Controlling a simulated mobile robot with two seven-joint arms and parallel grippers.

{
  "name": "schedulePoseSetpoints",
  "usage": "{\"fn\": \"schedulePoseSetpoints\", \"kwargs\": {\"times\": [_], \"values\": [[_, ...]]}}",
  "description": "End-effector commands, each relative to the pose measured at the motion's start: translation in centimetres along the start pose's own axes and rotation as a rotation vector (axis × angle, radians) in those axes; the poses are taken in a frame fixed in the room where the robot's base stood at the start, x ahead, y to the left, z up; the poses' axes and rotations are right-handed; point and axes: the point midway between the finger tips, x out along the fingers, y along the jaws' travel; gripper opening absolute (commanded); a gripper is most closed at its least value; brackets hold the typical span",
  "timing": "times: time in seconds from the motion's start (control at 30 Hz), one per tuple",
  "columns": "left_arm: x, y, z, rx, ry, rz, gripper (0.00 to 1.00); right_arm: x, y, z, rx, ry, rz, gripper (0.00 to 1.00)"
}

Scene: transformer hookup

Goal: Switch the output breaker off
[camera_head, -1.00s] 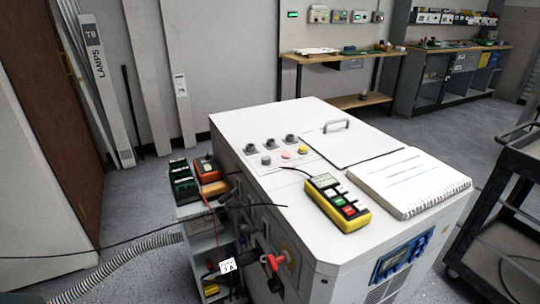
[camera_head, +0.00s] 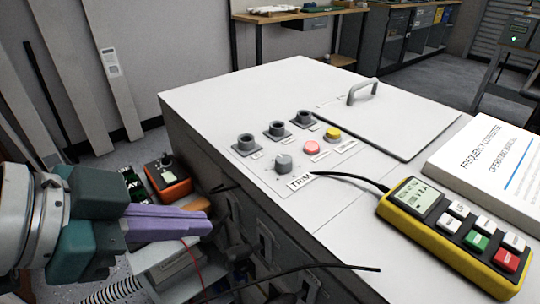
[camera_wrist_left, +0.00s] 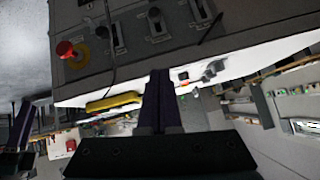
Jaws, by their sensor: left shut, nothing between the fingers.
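The white cabinet (camera_head: 225,125) has a dark side panel with several slotted breaker switches; one breaker (camera_head: 265,243) shows partly in the head view. In the left wrist view a row of breaker switches (camera_wrist_left: 155,22) runs along the grey panel. Their labels are unreadable, so I cannot tell which is the output breaker or its position. My left gripper (camera_head: 207,222) has purple fingers, shut and empty, pointing right toward the side panel. In the left wrist view its fingertips (camera_wrist_left: 159,72) lie in front of the panel's edge, apparently apart from the switches.
A red knob on a yellow base (camera_wrist_left: 66,49) sits beside the switches. A yellow meter (camera_head: 455,235) and a manual (camera_head: 495,160) lie on the cabinet top. An orange box (camera_head: 167,180) stands behind my left gripper. A black cable (camera_head: 300,268) crosses before the panel.

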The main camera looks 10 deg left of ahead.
Motion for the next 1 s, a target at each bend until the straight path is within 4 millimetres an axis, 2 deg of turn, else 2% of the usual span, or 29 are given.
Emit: {"fn": "schedulePoseSetpoints", "kwargs": {"times": [0.33,0.47,0.57,0.93,1.0], "values": [[0.1,0.0,0.0,0.001,0.001,-0.001,0.00,0.0,0.1,0.2,0.000,-0.005,0.002,0.50],[0.9,-0.1,0.1,-0.001,0.002,-0.002,0.00,0.3,0.1,0.3,0.000,-0.005,0.002,0.50],[2.4,-0.1,0.1,-0.002,0.004,-0.002,0.00,0.8,0.1,0.5,-0.001,-0.005,0.003,0.50],[10.3,0.0,0.1,-0.001,0.003,-0.001,0.00,3.4,0.0,1.3,-0.003,-0.005,0.004,0.50],[10.6,0.0,1.4,-0.001,-0.004,0.000,0.00,3.7,0.0,1.4,-0.003,-0.005,0.004,0.50]]}}
